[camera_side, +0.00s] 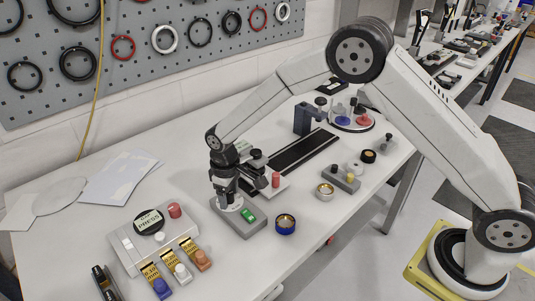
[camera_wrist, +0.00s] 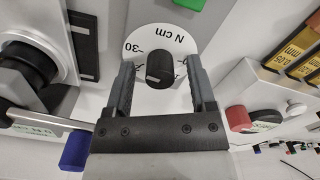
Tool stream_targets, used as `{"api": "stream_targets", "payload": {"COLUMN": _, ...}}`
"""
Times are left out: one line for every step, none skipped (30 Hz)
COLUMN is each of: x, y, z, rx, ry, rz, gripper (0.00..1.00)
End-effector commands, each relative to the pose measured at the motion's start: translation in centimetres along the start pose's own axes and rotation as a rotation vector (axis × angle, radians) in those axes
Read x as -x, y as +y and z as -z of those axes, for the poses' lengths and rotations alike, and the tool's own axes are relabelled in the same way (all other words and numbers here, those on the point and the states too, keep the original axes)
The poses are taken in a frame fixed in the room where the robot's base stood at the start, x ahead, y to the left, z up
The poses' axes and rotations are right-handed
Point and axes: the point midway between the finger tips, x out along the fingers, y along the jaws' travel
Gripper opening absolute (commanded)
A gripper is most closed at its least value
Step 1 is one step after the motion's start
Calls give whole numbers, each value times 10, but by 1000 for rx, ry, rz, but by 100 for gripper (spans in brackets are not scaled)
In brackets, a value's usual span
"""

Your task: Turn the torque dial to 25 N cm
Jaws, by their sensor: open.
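The torque dial shows in the wrist view as a black knob (camera_wrist: 160,70) on a round white face (camera_wrist: 157,38). The face reads "N cm" and "30"; other marks are partly covered by my fingers. My gripper (camera_wrist: 161,66) is open, with one finger on each side of the knob and visible gaps between. In the side view my gripper (camera_side: 226,203) points down at the grey box (camera_side: 245,229) bearing the dial, and hides most of the dial.
A panel with a red button (camera_side: 175,210) lies to the left. A black-striped plate (camera_side: 302,152) and a grey post (camera_side: 303,119) stand behind.

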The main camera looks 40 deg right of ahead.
Motion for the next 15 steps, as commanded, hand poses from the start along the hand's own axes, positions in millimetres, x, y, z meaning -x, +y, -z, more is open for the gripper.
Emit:
{"api": "stream_targets", "payload": {"x": 0, "y": 0, "z": 0, "rx": 0, "ry": 0, "rz": 0, "gripper": 68}}
{"api": "stream_targets", "payload": {"x": 0, "y": 0, "z": 0, "rx": 0, "ry": 0, "rz": 0, "gripper": 59}}
{"api": "stream_targets", "payload": {"x": 0, "y": 0, "z": 0, "rx": 0, "ry": 0, "rz": 0, "gripper": 46}}
{"api": "stream_targets", "payload": {"x": 0, "y": 0, "z": 0, "rx": 0, "ry": 0, "rz": 0, "gripper": 37}}
{"api": "stream_targets", "payload": {"x": 0, "y": 0, "z": 0, "rx": 0, "ry": 0, "rz": 0, "gripper": 27}}
{"api": "stream_targets", "payload": {"x": 0, "y": 0, "z": 0, "rx": 0, "ry": 0, "rz": 0, "gripper": 14}}
{"api": "stream_targets", "payload": {"x": 0, "y": 0, "z": 0, "rx": 0, "ry": 0, "rz": 0, "gripper": 5}}
{"api": "stream_targets", "payload": {"x": 0, "y": 0, "z": 0, "rx": 0, "ry": 0, "rz": 0, "gripper": 0}}
{"api": "stream_targets", "payload": {"x": 0, "y": 0, "z": 0, "rx": 0, "ry": -1, "rz": 0, "gripper": 0}}
{"api": "stream_targets", "payload": {"x": 0, "y": 0, "z": 0, "rx": 0, "ry": -1, "rz": 0, "gripper": 0}}
{"api": "stream_targets", "payload": {"x": 0, "y": 0, "z": 0, "rx": 0, "ry": -1, "rz": 0, "gripper": 0}}
{"api": "stream_targets", "payload": {"x": 0, "y": 0, "z": 0, "rx": 1, "ry": -1, "rz": 0, "gripper": 0}}
{"api": "stream_targets", "payload": {"x": 0, "y": 0, "z": 0, "rx": 2, "ry": -1, "rz": 0, "gripper": 0}}
{"api": "stream_targets", "payload": {"x": 0, "y": 0, "z": 0, "rx": 3, "ry": -1, "rz": 0, "gripper": 0}}
{"api": "stream_targets", "payload": {"x": 0, "y": 0, "z": 0, "rx": 6, "ry": -1, "rz": 0, "gripper": 0}}
